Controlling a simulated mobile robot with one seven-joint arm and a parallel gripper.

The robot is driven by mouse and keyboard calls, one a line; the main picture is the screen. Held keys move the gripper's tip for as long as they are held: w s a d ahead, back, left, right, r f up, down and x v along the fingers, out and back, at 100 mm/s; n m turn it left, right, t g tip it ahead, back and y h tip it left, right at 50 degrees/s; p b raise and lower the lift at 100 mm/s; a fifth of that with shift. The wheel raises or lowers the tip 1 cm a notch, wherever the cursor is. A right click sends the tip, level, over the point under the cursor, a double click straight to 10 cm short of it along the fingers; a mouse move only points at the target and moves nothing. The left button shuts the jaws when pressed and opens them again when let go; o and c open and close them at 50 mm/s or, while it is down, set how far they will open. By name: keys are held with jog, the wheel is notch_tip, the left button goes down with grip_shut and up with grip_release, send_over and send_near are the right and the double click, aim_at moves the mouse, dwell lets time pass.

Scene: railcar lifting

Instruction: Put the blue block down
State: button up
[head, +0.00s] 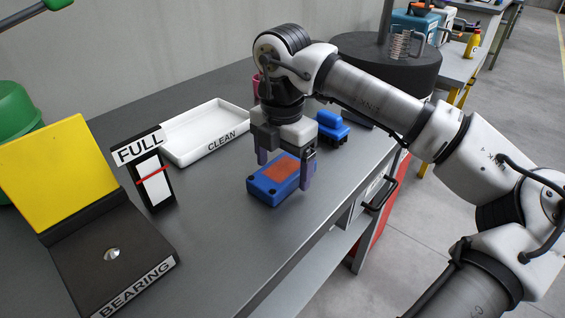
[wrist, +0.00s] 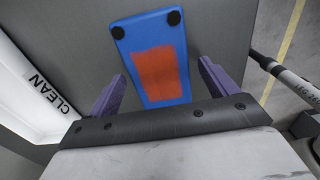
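The blue block (head: 262,188) lies flat on the grey workbench near its front edge. It has an orange-red patch on top and black round spots at its corners. My gripper (head: 284,174) is over the block, pointing down, with its purple fingers apart. In the wrist view the block (wrist: 150,32) shows ahead of and between the fingers (wrist: 160,70), with a gap on each side. The fingers do not close on it. Part of the block's near end is hidden by the gripper's body in the wrist view.
A white tray marked CLEAN (head: 172,148) lies behind left. A FULL sign with a gauge (head: 155,185) and a black BEARING stand with a yellow plate (head: 45,170) are at left. Another blue object (head: 332,126) with black parts sits behind my gripper. Bare bench lies between.

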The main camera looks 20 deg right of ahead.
aim_at(283, 169)
notch_tip(283, 169, up, 12)
jog(key=shift+r, duration=0.2)
dwell(0.4)
